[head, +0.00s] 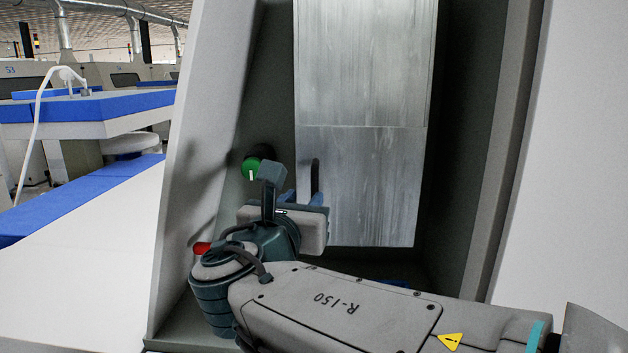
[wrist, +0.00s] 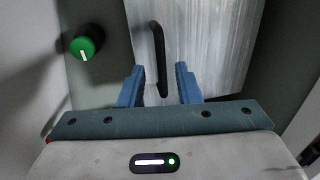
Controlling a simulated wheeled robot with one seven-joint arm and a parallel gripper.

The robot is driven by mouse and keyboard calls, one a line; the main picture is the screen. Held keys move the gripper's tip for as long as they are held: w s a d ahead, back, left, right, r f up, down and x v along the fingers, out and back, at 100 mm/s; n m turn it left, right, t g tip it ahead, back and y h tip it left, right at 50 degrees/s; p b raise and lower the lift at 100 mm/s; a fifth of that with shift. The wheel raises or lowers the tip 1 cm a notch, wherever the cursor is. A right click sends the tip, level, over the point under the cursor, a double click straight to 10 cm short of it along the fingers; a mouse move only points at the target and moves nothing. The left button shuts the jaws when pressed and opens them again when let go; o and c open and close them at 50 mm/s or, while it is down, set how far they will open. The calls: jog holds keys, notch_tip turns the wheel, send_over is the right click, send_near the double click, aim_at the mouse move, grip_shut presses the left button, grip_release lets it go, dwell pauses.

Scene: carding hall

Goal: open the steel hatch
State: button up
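The steel hatch (head: 362,100) is a tall brushed metal panel set in a dark grey recess, and it looks closed. Its black bar handle (head: 315,176) stands upright near the hatch's left edge. In the wrist view the handle (wrist: 159,60) reaches down between the two blue fingers of my gripper (wrist: 160,85). The fingers are apart, with a gap on each side of the handle. I cannot tell how far the handle lies in depth from the fingertips. In the head view my wrist hides part of my gripper (head: 302,197).
A green knob (head: 251,168) with a white mark sits left of the handle; it also shows in the wrist view (wrist: 86,43). A red knob (head: 201,248) is lower left, beside my arm. Pale walls flank the recess. White and blue tables (head: 100,108) stand at left.

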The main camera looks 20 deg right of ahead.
aim_at(313, 187)
jog(key=p+x, duration=0.1)
jog(key=x, duration=0.6)
jog(key=shift+w+d+f, duration=0.1)
jog(key=shift+w+d, duration=0.1)
jog(key=shift+w, duration=0.1)
grip_shut()
